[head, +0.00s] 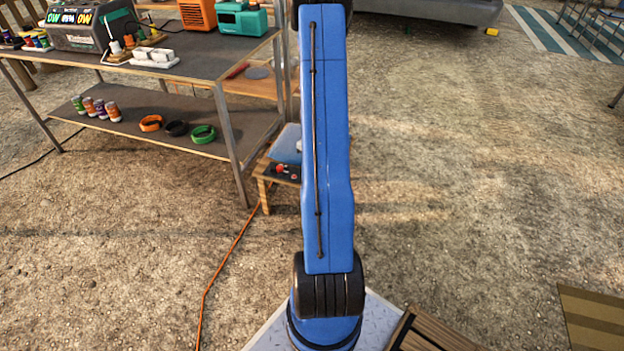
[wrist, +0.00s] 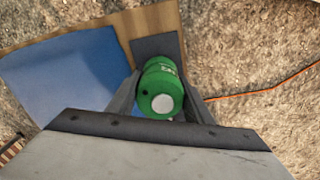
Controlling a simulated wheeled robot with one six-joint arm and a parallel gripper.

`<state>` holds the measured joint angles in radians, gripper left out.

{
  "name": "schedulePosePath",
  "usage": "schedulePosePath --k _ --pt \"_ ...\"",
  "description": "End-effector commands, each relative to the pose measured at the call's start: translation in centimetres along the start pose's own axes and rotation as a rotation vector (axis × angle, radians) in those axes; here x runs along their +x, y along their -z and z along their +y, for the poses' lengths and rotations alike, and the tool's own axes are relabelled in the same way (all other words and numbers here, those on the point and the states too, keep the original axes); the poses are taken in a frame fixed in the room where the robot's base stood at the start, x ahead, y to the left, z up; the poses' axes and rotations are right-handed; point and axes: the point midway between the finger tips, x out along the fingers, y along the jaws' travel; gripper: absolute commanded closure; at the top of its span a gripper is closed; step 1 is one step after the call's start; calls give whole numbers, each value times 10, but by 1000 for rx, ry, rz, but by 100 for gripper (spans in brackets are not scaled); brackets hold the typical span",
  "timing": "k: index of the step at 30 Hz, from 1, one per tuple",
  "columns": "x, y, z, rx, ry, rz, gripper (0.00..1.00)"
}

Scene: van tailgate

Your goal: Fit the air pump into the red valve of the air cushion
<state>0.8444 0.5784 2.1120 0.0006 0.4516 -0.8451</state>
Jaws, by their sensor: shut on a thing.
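My gripper (wrist: 161,88) is shut on a green, rounded cylinder, the air pump (wrist: 161,86), which has a pale round end facing the wrist camera. The blue air cushion (wrist: 70,80) lies flat to the left of the pump in the wrist view. In the head view the cushion (head: 287,143) is partly hidden behind my arm. A small red piece (head: 281,169) shows just in front of it, too small to tell if it is the valve. No red valve shows in the wrist view. My gripper is hidden in the head view.
The cushion rests on a low wooden stand (head: 263,190) with a dark patch (wrist: 155,46). A two-tier table (head: 190,77) with bottles, tape rings and devices stands left. An orange cable (head: 226,262) crosses the gravel. The ground to the right is mostly clear.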

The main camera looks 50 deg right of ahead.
Motion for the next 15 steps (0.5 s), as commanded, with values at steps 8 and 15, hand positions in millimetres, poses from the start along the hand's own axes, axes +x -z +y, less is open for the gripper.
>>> schedulePosePath --k 8,15 --pt "7 0 0 0 0 0 85" --pt "13 0 0 0 0 0 85"
